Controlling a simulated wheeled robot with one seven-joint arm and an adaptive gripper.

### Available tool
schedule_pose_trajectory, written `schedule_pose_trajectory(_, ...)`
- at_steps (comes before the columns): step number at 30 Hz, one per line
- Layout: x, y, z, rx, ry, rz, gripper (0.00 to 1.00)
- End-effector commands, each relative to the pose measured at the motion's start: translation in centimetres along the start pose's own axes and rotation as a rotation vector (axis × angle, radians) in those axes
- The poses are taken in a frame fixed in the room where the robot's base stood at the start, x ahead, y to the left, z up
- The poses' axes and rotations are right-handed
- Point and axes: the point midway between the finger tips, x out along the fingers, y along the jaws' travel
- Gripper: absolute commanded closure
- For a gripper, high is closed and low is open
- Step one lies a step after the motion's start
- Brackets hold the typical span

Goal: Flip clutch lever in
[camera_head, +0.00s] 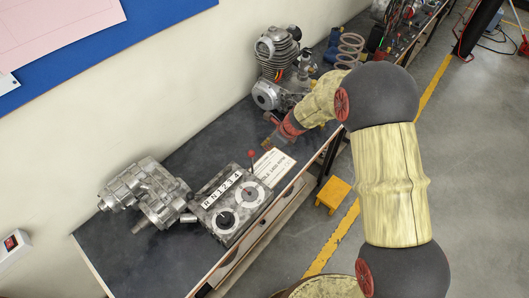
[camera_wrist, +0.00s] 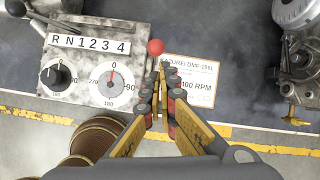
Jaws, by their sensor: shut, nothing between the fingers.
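A grey control box (camera_head: 230,232) stands on the dark bench, with an "R N 1 2 3 4" strip and two round dials on top. A lever with a red ball knob (camera_head: 251,153) rises at the box's far right side; the knob also shows in the wrist view (camera_wrist: 155,47). My gripper (camera_head: 267,144) is shut and empty beside this lever. In the wrist view my gripper's fingertips (camera_wrist: 161,68) are just below the red knob; whether they touch the lever is unclear. The lever's shaft is mostly hidden behind the fingers.
A printed card (camera_head: 272,168) lies on the bench right of the box. A metal gearbox (camera_head: 148,192) stands to the left, an engine (camera_head: 278,66) behind. A black-knobbed lever (camera_wrist: 16,9) is at the box's left end. A yellow step (camera_head: 333,194) stands on the floor.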

Motion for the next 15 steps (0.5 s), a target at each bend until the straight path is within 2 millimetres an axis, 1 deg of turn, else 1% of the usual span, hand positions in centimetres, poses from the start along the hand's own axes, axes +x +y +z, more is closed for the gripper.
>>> schedule_pose_trajectory(1,-1.1,-0.2,0.6,-0.001,-0.002,-0.002,1.00)
schedule_pose_trajectory(6,-2.9,-0.3,1.4,0.000,-0.001,-0.002,1.00)
schedule_pose_trajectory(10,-3.5,-0.3,1.6,0.000,-0.001,-0.001,1.00)
schedule_pose_trajectory(15,-3.6,-0.3,1.7,0.000,-0.001,-0.001,1.00)
